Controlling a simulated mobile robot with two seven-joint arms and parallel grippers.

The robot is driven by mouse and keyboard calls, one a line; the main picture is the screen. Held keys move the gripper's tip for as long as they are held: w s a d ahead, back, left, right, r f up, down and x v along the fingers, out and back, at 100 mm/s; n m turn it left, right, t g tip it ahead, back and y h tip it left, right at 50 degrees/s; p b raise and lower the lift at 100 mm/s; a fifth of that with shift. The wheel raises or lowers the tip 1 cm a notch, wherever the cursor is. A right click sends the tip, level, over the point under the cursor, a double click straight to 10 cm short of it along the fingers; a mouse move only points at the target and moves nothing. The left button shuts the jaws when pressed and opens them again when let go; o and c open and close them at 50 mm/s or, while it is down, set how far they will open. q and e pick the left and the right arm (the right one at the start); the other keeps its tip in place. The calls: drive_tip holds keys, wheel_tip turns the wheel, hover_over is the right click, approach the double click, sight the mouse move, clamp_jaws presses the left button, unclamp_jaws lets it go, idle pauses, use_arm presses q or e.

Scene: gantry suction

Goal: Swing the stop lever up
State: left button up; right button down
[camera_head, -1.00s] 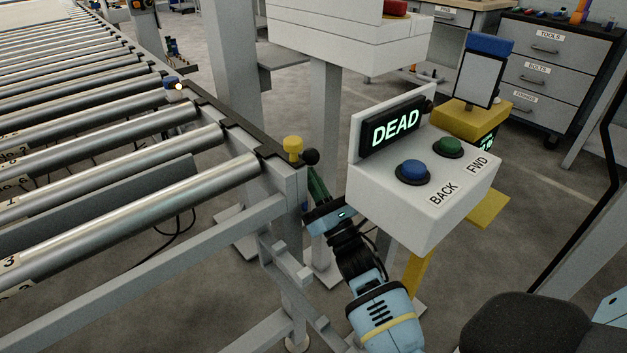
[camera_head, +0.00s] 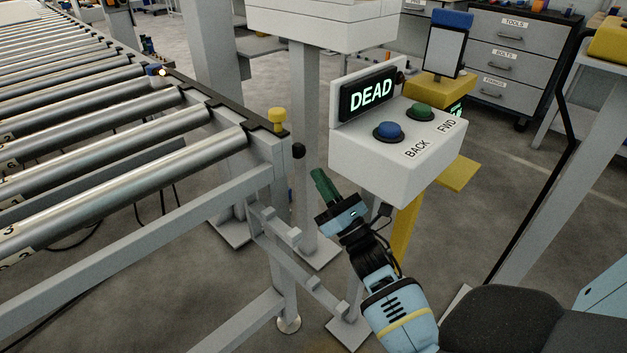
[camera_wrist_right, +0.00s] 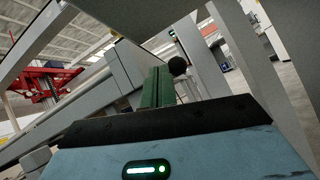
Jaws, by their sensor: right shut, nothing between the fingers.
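The stop lever shows as a black ball knob (camera_head: 298,150) at the end corner of the roller conveyor, just below and right of a yellow cap (camera_head: 278,115). Its arm is mostly hidden by the conveyor frame. My right gripper (camera_head: 317,176) has green fingers, shut and empty, pointing up and left. It is below and right of the knob, with a visible gap between them. In the right wrist view the knob (camera_wrist_right: 178,66) appears just beyond and right of the green fingertips (camera_wrist_right: 158,86). My left gripper is not in view.
The conveyor's grey frame (camera_head: 165,232) and leg are to the left.

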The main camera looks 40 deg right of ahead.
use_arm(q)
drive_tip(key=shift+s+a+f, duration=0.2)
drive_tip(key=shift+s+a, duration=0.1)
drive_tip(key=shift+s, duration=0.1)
use_arm(e)
drive_tip(key=shift+s+f, duration=0.2)
drive_tip(key=shift+s, duration=0.4)
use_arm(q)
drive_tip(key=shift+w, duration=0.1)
